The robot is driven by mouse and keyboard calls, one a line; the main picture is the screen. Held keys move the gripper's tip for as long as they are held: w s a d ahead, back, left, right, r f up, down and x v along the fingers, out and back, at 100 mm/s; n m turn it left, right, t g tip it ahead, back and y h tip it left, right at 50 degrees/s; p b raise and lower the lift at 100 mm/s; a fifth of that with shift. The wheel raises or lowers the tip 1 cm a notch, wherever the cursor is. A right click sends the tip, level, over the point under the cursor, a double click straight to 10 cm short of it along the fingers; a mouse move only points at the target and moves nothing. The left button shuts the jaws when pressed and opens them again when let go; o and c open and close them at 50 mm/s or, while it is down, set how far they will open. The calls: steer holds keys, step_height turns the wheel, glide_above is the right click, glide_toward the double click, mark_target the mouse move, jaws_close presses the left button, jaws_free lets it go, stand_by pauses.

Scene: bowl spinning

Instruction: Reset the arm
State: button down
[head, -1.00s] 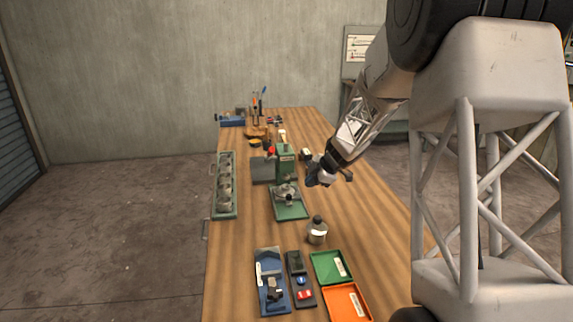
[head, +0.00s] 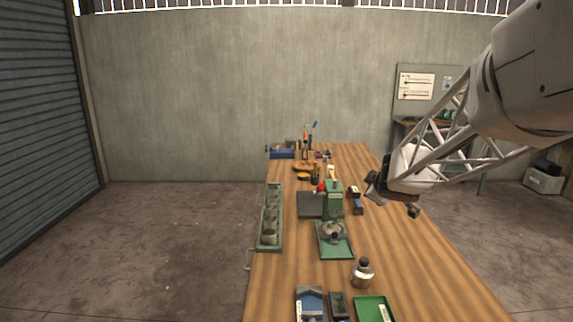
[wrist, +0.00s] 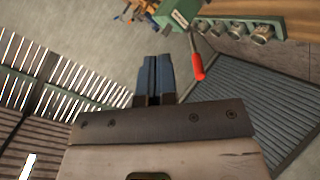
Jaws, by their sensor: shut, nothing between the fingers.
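My gripper (head: 372,186) is raised over the right side of the wooden workbench (head: 410,256) in the head view, to the right of the green machine. In the wrist view its blue fingers (wrist: 155,76) are together with nothing between them. The green spinning machine (head: 333,197) stands mid-bench with a red-tipped lever (head: 320,187). The lever's red handle (wrist: 197,67) shows in the wrist view. A metal bowl-shaped piece (head: 333,230) sits on the machine's green base tray.
A green rack of metal cups (head: 270,217) lies along the bench's left edge. A bottle (head: 362,272) stands in front of the machine. Blue, dark and green trays (head: 374,309) are at the near edge. Tools stand at the far end.

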steer(key=s+d+r+m+g+h, duration=0.1)
steer(key=s+m+g+h, duration=0.45)
steer(key=s, duration=1.45)
steer(key=s+a+f+m+g+y, duration=0.1)
steer(key=s+a+f+m+y, duration=0.1)
steer(key=s, duration=0.9)
steer(key=s+a+f+m+g+y, duration=0.2)
steer(key=s+a+f+m+y, duration=0.1)
steer(key=s, duration=0.8)
steer(key=shift+s+a+f+m, duration=0.35)
steer(key=shift+a+f, duration=0.15)
steer(key=shift+a, duration=0.7)
